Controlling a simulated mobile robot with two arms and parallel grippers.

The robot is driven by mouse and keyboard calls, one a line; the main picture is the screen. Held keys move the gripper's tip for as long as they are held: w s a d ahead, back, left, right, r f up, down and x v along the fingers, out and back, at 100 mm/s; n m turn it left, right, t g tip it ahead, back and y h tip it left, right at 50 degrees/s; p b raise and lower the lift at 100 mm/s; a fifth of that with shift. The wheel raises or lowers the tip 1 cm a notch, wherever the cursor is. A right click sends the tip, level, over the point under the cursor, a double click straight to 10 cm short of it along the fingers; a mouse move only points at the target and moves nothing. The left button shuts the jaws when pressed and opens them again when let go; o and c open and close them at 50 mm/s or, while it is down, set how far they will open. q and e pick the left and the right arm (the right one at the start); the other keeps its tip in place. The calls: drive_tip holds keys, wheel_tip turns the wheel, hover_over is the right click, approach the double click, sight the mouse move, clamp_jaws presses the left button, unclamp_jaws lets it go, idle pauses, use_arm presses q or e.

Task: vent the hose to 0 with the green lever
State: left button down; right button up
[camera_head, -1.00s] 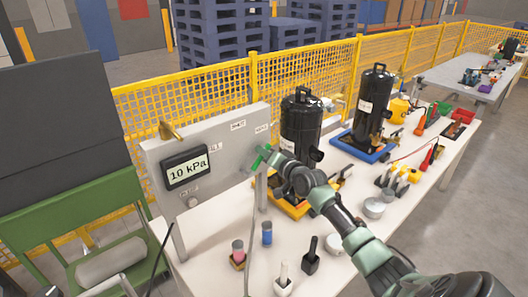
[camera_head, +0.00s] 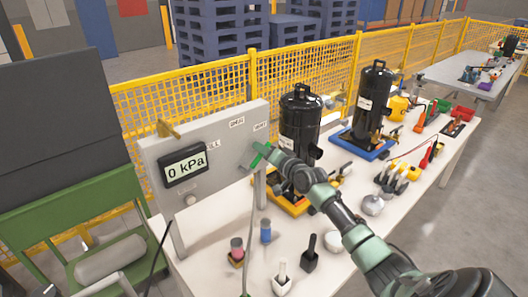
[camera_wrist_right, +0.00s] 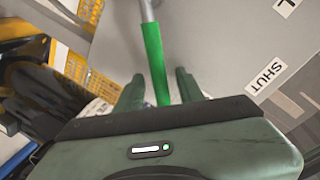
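The grey panel (camera_head: 222,150) stands upright at the left end of the table. Its display (camera_head: 186,165) reads 0 kPa. The green lever (camera_head: 258,157) is at the panel's right side; it also shows in the right wrist view (camera_wrist_right: 155,62) as a green grip on a metal rod. My right gripper (camera_head: 267,150) is at the lever. In the right wrist view its two fingers (camera_wrist_right: 160,88) stand apart on either side of the green grip, with narrow gaps visible. My left gripper is out of view.
Black compressors (camera_head: 300,125) stand on the white table (camera_head: 205,262) behind my right arm. A red-topped pot (camera_head: 237,250), a blue one (camera_head: 265,231) and small brushes (camera_head: 310,256) stand in front of the panel. A yellow mesh fence (camera_head: 200,100) runs behind.

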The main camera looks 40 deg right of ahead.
drive_tip(key=s+r+b, duration=0.1)
drive_tip(key=s, duration=0.6)
drive_tip(key=shift+s+a, duration=0.15)
drive_tip(key=shift+s, duration=0.2)
